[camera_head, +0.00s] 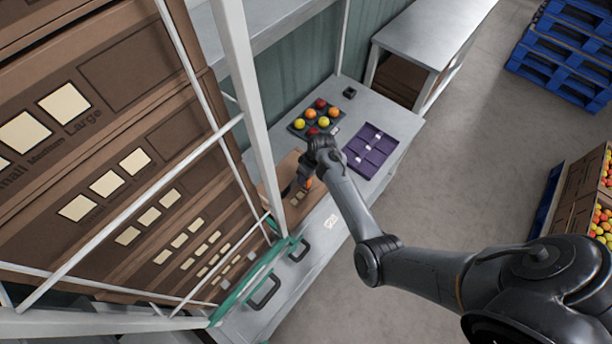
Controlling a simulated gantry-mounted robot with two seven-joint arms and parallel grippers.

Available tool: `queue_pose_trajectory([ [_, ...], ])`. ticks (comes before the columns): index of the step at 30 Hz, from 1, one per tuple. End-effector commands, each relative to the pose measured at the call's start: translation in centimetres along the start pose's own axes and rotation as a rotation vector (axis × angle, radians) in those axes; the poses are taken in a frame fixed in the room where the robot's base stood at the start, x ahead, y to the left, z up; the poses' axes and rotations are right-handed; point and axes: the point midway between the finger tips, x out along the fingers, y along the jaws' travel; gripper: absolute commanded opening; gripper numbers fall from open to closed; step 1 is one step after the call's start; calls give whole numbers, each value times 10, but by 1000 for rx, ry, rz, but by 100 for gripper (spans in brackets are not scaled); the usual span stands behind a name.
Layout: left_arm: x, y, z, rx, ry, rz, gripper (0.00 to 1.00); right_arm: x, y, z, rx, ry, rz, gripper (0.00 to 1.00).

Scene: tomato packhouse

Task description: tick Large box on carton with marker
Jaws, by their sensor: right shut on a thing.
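My right gripper (304,184) reaches down over the metal bench and is shut on a small orange and dark thing, which looks like the marker (309,183). A brown carton (273,182) stands on the bench, just left of and below my right gripper. Part of it is hidden by my gripper and by a white post. Its printed boxes are too small to read, and I cannot tell whether the marker touches it. My left gripper is not in view.
A tray of red, yellow and orange tomatoes (299,131) and a purple divided tray (355,160) sit on the bench (399,122). Large brown cartons (110,100) with printed Small, Medium and Large boxes stand behind white bars at left. Blue pallets (562,60) lie at upper right.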

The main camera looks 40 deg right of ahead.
Motion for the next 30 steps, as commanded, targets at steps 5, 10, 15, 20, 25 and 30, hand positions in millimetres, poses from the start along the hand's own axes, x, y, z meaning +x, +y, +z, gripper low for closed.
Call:
queue_pose_trajectory([
  [5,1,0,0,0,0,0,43,2,1,0,0,0,0,0],
  [10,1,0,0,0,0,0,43,3,1,0,0,1,1,0],
  [15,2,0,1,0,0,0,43,3,1,0,0,1,1,0],
  [20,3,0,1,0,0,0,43,3,3,-2,0,1,1,0],
  [25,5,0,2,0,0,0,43,3,5,-4,0,2,1,0],
  [30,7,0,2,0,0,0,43,4,7,-6,0,1,1,0],
])
